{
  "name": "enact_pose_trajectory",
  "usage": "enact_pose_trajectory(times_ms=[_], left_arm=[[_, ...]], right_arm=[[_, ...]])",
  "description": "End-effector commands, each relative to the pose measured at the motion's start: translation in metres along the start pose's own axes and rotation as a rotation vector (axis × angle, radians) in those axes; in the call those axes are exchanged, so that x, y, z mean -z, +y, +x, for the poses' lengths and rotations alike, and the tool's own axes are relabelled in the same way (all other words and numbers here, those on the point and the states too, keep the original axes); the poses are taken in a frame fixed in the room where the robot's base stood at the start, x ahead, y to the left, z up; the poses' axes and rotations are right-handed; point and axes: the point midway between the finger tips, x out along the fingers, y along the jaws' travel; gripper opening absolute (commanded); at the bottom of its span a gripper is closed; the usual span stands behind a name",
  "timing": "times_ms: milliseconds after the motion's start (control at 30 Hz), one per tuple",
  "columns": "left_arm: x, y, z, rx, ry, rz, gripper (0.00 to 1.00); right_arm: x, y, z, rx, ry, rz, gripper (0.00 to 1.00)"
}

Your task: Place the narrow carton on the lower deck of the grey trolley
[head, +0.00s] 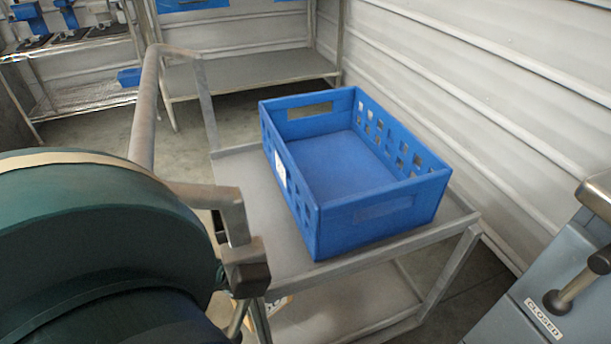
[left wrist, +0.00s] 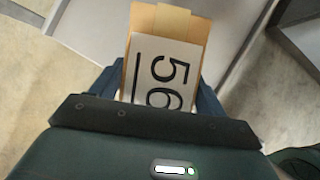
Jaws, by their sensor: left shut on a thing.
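The narrow carton (left wrist: 144,20) is tan, with a white label reading 56, and sits between the fingers of my left gripper (left wrist: 155,88) in the left wrist view. The gripper is shut on it. In the head view only a small bit of the carton (head: 279,304) shows, low beside the trolley frame; my left arm and the frame hide the rest. The grey trolley (head: 240,190) stands in the middle, and its lower deck (head: 345,305) shows below the upper one. I cannot tell whether the carton touches the deck. My right gripper is not in view.
A blue crate (head: 380,215) stands empty on the trolley's upper deck. The trolley's handle (head: 143,110) rises at the left. A grey-blue unit with a CLOSED label (head: 543,318) is at the right. The visible lower deck looks bare. Shelving (head: 245,75) stands behind.

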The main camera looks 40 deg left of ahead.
Motion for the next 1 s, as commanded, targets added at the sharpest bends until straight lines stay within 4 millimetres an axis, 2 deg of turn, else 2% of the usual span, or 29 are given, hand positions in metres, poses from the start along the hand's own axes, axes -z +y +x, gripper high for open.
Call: enact_pose_trajectory(times_ms=[33, 300, 467, 733, 833, 1000], left_arm=[[-0.015, 0.001, 0.011, 0.000, -0.010, -0.002, 0.16], [-0.073, 0.003, 0.045, 0.000, -0.009, -0.002, 0.16], [-0.096, 0.004, 0.057, 0.000, -0.006, -0.002, 0.16], [-0.113, 0.004, 0.066, 0.000, -0.006, -0.002, 0.16], [-0.099, 0.003, 0.083, 0.001, 0.000, -0.004, 0.16], [-0.092, 0.003, 0.095, 0.000, -0.002, -0.002, 0.16]], right_arm=[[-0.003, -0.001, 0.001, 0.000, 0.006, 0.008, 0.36], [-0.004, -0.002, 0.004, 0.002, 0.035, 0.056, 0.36], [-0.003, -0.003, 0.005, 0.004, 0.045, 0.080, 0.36], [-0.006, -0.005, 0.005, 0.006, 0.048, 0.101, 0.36], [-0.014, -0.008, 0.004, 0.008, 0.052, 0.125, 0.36], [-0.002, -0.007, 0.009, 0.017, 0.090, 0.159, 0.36]])
